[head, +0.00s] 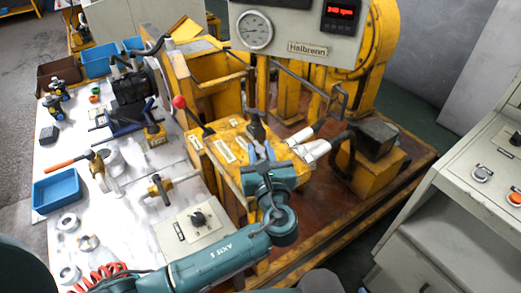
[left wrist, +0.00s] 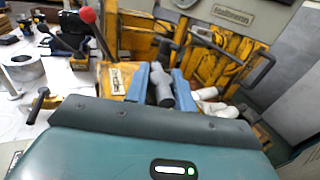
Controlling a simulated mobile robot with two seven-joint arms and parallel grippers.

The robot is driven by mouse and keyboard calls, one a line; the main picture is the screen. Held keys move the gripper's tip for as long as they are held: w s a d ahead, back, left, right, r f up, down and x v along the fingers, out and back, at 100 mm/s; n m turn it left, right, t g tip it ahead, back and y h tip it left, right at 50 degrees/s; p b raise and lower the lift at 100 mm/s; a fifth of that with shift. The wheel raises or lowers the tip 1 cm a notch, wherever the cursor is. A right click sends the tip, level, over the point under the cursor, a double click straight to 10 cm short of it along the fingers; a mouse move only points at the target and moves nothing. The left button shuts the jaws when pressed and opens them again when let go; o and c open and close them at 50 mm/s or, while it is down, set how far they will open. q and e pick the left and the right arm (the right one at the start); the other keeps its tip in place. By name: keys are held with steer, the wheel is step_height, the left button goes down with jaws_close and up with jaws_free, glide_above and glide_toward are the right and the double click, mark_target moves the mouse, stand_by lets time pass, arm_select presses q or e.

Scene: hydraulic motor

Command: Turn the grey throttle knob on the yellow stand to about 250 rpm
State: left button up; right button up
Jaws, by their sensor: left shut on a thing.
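The yellow stand (head: 215,147) has a sloped top with labels and a red-balled lever (head: 180,102), which also shows in the left wrist view (left wrist: 87,15). My left gripper (head: 262,153) reaches over the right part of this top. In the left wrist view its blue fingers (left wrist: 166,88) are shut on the grey throttle knob (left wrist: 161,88), one on each side. In the head view the gripper mostly hides the knob. The red digital display (head: 341,11) above appears to read 340 rpm. My right gripper is not in view.
A round gauge (head: 254,30) sits on the grey panel. White-tipped fittings (head: 312,149) and a black hose lie close right of the gripper. A white table (head: 135,225) with blue bins, tools and rings is at left. A grey control cabinet (head: 465,165) stands at right.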

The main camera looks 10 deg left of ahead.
arm_select(q)
steer(key=shift+r+y+p, duration=0.15)
steer(key=shift+y+p, duration=0.2)
steer(key=shift+y, duration=0.05)
steer(key=shift+n, duration=0.3)
steer(key=o, duration=1)
steer(key=shift+o, duration=0.2)
steer(key=shift+f, duration=0.2)
